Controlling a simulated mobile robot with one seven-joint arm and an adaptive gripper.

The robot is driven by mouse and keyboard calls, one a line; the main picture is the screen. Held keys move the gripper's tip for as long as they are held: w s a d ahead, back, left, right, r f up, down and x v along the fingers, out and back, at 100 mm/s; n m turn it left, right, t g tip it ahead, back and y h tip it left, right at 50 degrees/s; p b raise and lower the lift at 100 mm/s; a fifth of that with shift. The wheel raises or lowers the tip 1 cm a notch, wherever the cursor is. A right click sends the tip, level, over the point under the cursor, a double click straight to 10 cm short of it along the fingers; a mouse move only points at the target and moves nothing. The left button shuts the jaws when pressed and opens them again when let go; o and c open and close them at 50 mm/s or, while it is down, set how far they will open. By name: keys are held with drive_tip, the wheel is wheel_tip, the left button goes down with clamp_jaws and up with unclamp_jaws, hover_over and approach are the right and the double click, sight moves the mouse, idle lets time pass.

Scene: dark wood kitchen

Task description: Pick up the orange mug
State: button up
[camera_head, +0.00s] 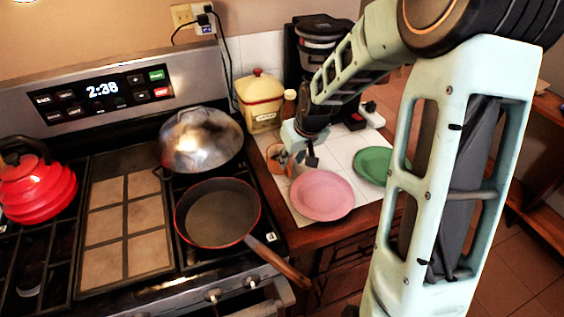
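The orange mug (275,156) stands on the white tiled counter, between the stove and the pink plate. My gripper (298,160) reaches down from the upper right at the mug's right side. Its dark fingers look spread apart. One finger is close to the mug and covers part of it; I cannot tell whether it touches or whether the mug is between the fingers.
A pink plate (321,196) and a green plate (376,165) lie right of the mug. A yellow canister (258,103) and a black coffee maker (318,38) stand behind. A frying pan (217,214), steel wok (202,142) and red kettle (36,186) sit on the stove.

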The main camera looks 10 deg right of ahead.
sight(290, 169)
drive_tip(key=shift+s+p+x, duration=0.15)
drive_tip(key=shift+x, duration=1.8)
drive_tip(key=shift+s+p+x, duration=0.1)
drive_tip(key=shift+p+x, duration=0.05)
drive_tip(key=shift+x, duration=1.8)
drive_tip(key=shift+d+f, duration=0.1)
drive_tip(key=shift+d, duration=0.1)
drive_tip(key=shift+c, duration=0.5)
clamp_jaws()
